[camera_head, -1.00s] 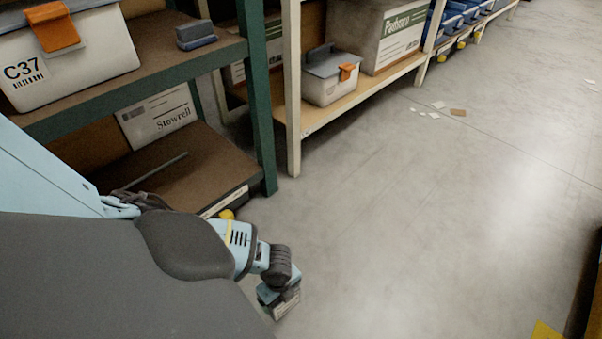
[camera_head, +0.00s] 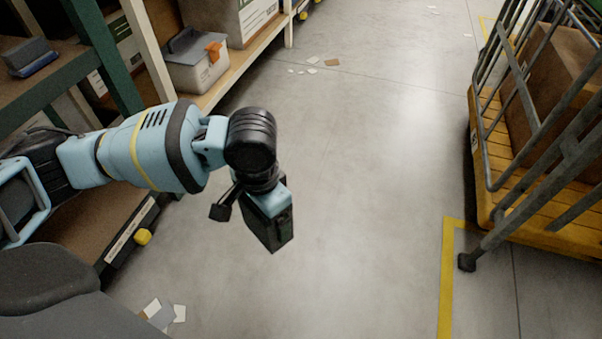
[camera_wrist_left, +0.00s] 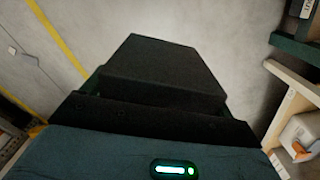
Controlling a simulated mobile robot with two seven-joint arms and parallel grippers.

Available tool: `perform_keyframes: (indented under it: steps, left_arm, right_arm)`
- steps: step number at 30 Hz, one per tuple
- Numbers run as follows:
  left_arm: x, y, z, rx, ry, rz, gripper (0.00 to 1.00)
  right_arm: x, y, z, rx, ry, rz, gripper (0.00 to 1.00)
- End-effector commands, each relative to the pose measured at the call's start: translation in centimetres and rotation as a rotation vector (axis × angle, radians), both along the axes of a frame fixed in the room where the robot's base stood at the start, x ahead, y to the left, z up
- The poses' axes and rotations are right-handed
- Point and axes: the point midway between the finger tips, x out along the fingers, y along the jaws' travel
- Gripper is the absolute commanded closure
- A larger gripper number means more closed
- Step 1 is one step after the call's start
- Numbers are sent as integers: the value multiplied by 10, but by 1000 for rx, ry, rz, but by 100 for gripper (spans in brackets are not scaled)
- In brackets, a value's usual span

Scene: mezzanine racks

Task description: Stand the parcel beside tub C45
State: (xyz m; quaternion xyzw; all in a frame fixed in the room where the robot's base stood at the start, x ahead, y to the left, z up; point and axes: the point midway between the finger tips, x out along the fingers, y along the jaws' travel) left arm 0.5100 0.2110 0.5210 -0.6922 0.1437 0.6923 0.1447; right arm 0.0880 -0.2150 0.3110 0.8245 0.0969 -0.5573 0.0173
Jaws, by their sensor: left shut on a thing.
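My left gripper (camera_head: 277,238) hangs over the aisle floor, in front of the racks, pointing down. It is shut on a dark, block-like thing that I take for the parcel; in the wrist view this parcel (camera_wrist_left: 160,68) sticks out from the jaws. Its face and any markings are too dark to read. A light grey tub (camera_head: 196,72) with a dark lid and orange latch stands on the low shelf beyond the gripper; it partly shows in the wrist view (camera_wrist_left: 300,138). No label C45 is readable. My right gripper is not in view.
A caged trolley with a yellow deck (camera_head: 488,190) and a carton (camera_head: 560,85) stands at right, beside yellow floor tape (camera_head: 446,285). A green-posted rack (camera_head: 105,62) is at left. Paper scraps (camera_head: 160,314) lie on the floor.

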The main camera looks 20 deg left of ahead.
Motion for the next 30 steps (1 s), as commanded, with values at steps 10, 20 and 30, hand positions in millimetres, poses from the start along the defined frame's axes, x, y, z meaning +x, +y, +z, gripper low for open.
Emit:
perform_keyframes:
  steps: [10, 20, 30]
  left_arm:
    - [-36, 0, 100, 0, -6, 315, 46]
    - [-50, 4, 122, -1, 0, 413, 46]
    - [-50, 3, 122, -2, -1, 412, 46]
  right_arm:
    - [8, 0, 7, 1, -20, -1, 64]
    - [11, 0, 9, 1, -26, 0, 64]
    - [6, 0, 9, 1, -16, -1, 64]
